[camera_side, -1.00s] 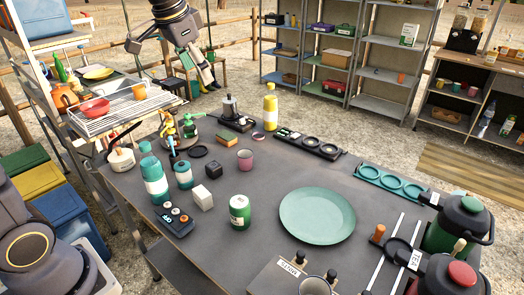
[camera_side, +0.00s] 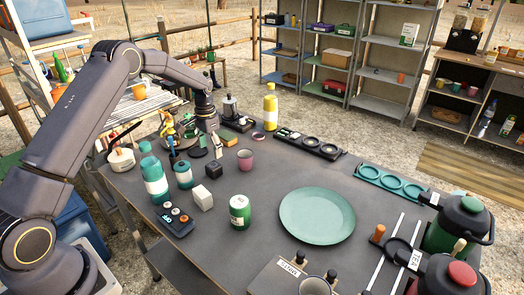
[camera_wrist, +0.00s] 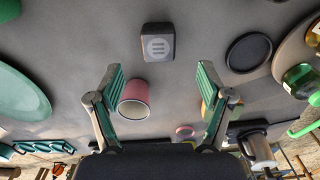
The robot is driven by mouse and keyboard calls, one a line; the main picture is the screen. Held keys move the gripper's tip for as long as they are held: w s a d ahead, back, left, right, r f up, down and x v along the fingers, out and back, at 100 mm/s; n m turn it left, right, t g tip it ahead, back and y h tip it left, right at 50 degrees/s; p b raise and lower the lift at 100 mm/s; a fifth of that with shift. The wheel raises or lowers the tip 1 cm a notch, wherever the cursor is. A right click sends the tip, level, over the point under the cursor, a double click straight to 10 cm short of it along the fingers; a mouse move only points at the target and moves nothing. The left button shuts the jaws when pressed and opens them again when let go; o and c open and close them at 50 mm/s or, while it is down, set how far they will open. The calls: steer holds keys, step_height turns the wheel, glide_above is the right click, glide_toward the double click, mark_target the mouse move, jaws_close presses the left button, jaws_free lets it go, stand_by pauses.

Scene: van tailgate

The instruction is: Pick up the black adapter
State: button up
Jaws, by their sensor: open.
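The black adapter (camera_side: 214,169) is a small dark cube-shaped block standing on the grey table, behind the white cube and left of the pink cup. In the wrist view the adapter (camera_wrist: 158,42) shows at the top centre with pale stripes on its face, ahead of the fingertips and roughly midway between their lines. My gripper (camera_side: 216,148) is above the table just behind the adapter in the side view. In the wrist view my gripper (camera_wrist: 162,72) has its two green-padded fingers wide apart, with nothing held between them.
A pink cup (camera_side: 245,159) stands right of the adapter; a white cube (camera_side: 202,197) is in front. A teal jar (camera_side: 183,174) is on the left.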

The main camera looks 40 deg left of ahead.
mark_target(213, 165)
step_height(213, 165, down, 8)
steer(key=shift+w+d, duration=0.1)
stand_by(0.4)
steer(key=shift+c, duration=0.3)
steer(key=c, duration=1.2)
